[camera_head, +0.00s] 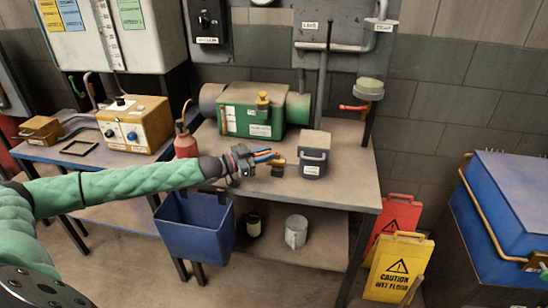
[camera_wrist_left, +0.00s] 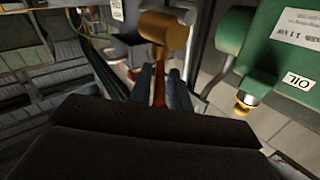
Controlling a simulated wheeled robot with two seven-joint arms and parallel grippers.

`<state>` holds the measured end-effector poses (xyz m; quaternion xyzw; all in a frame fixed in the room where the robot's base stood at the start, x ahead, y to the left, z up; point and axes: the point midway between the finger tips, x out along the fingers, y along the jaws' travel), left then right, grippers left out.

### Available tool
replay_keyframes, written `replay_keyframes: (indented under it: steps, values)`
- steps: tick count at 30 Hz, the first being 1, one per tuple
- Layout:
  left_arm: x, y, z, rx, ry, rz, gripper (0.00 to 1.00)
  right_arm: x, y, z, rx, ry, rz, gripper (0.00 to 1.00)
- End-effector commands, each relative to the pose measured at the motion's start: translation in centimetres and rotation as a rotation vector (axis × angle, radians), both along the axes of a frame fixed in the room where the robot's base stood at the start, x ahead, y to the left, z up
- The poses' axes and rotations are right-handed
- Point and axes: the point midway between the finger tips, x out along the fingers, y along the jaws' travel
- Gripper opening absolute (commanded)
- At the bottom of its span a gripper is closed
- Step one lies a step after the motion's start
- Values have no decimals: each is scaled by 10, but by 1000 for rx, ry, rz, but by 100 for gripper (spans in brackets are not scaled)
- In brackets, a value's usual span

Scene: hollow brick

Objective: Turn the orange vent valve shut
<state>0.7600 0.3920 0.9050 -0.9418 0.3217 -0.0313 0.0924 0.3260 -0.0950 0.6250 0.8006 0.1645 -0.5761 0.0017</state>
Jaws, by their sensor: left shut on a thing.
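My left gripper (camera_head: 262,155) reaches over the workbench from the left, its fingers pointing right. A strip of orange shows between its fingers. A small brass-coloured fitting (camera_head: 278,168) sits just past the fingertips, beside a grey box. In the left wrist view, the gripper (camera_wrist_left: 161,82) is shut on the narrow orange handle of the vent valve (camera_wrist_left: 160,92). The brownish-orange valve body (camera_wrist_left: 166,27) stands just beyond the fingertips. The handle lies in line with the fingers, and they hide part of it. My right gripper is not in view.
A green pump unit (camera_head: 250,112) with a yellow cap stands behind the gripper. A grey box (camera_head: 313,158) is close on the right, a red bottle (camera_head: 186,146) on the left. A blue bin (camera_head: 195,225) hangs at the bench front (camera_head: 345,190).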

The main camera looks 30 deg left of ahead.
Motion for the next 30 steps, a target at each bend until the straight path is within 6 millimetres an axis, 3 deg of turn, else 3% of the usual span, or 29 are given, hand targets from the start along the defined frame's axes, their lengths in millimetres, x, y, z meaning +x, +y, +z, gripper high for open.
replay_keyframes:
  steps: [20, 21, 23, 30]
  values:
    - [-5, 10, 1, -1, -1, -7, 0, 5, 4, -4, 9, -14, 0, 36]
    - [-5, 10, 1, -1, -1, -7, 23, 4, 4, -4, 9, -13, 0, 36]
    - [-5, 10, 1, -1, -1, -7, 32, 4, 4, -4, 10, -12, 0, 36]
    - [-5, 10, 0, 0, 0, -7, 32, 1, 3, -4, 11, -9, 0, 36]
